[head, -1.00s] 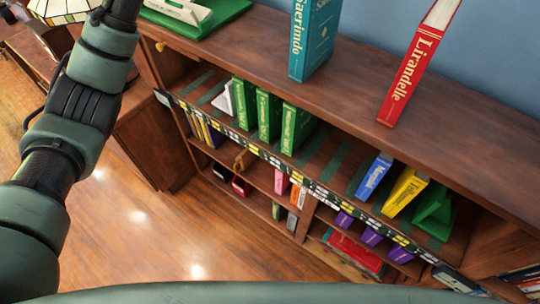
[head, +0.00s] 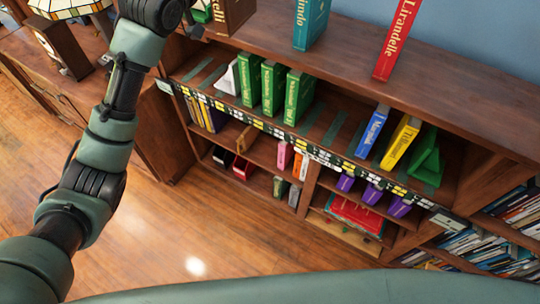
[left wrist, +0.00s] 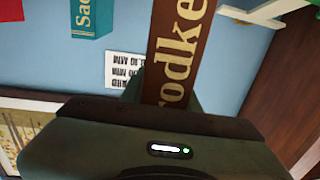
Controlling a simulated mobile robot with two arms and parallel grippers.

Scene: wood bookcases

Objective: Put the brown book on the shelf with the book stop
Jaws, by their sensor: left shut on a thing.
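The brown book (head: 238,14) shows at the top of the head view, cut off by the frame edge, with pale lettering. It stands out in front of my left gripper (left wrist: 165,104) in the left wrist view, where the brown book (left wrist: 180,45) is held; the fingers are mostly hidden. A green book stop (head: 426,158) stands on the upper open shelf (head: 318,122), right of a yellow book (head: 400,143) and a blue book (head: 372,132). My right gripper is not in view.
The bookcase top (head: 420,92) carries a teal book (head: 310,22) and a red book (head: 397,40). The shelf has a free stretch between the green and blue books. Lower shelves hold small books and boxes. A lamp (head: 68,8) stands at the left.

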